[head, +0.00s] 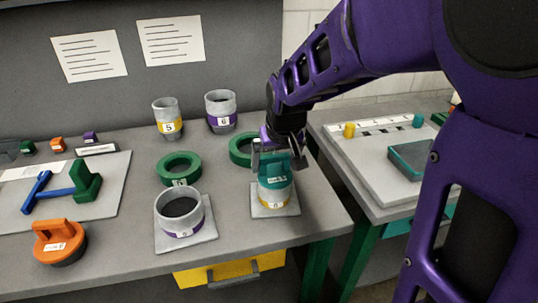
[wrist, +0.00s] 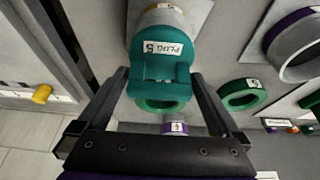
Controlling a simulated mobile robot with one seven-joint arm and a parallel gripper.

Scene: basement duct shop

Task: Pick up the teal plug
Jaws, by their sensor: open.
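The teal plug (head: 273,174) has an upright handle and a white label. It sits in the top of a grey collar with a yellow band (head: 274,196), which stands on a square plate near the table's front right edge. My gripper (head: 279,157) is above it and open. In the wrist view, the teal plug (wrist: 162,52) shows between the two spread fingers of my gripper (wrist: 160,76), one on each side of its handle. I cannot tell whether either finger touches it.
A grey collar with a purple band (head: 181,214) stands left of the plug. Green rings (head: 178,168) and two more collars are behind. An orange plug (head: 60,241) is at the left front. A second table with a light board (head: 372,155) is at the right, across a gap.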

